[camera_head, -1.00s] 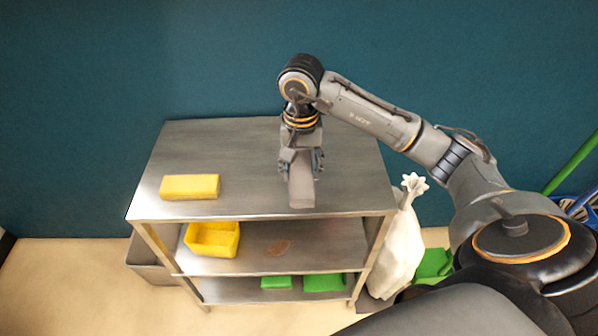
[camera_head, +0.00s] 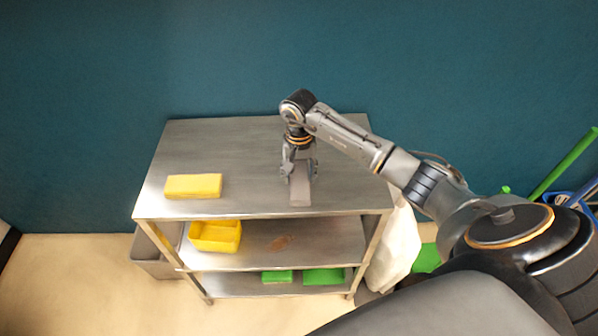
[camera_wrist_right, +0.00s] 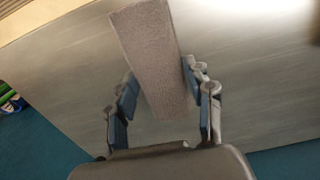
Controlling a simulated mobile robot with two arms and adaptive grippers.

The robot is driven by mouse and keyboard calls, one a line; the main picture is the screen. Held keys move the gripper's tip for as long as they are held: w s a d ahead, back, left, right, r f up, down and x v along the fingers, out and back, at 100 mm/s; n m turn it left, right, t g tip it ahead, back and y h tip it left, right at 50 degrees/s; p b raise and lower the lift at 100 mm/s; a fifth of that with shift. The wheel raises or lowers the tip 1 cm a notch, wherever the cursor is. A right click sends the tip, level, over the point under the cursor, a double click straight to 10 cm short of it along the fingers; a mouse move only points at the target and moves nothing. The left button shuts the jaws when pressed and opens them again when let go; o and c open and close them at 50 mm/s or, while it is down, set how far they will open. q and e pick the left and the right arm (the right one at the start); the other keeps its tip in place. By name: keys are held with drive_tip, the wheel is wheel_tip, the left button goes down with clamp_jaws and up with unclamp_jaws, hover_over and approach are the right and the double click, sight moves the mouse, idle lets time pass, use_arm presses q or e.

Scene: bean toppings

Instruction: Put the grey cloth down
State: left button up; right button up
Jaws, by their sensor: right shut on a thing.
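The grey cloth (camera_head: 300,191) is a folded, flat, oblong piece over the top of the steel shelf unit (camera_head: 245,150), near its front edge. In the right wrist view the cloth (camera_wrist_right: 154,55) sticks out from between the fingers. My right gripper (camera_head: 300,170) is shut on the cloth from above, and it also shows in the right wrist view (camera_wrist_right: 163,92). The cloth is low over the top; I cannot tell whether it touches. My left gripper is not in view.
A yellow folded cloth (camera_head: 193,186) lies at the left of the top. Green cloths (camera_head: 323,276) lie on the bottom shelf. A white bag (camera_head: 398,248) stands at right. The top's middle is clear.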

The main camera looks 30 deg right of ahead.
sight(299, 177)
drive_tip(key=shift+f, duration=0.15)
drive_tip(key=o, duration=1)
drive_tip(key=shift+r, duration=0.7)
wheel_tip(299, 177, up, 11)
drive_tip(key=b, duration=0.3)
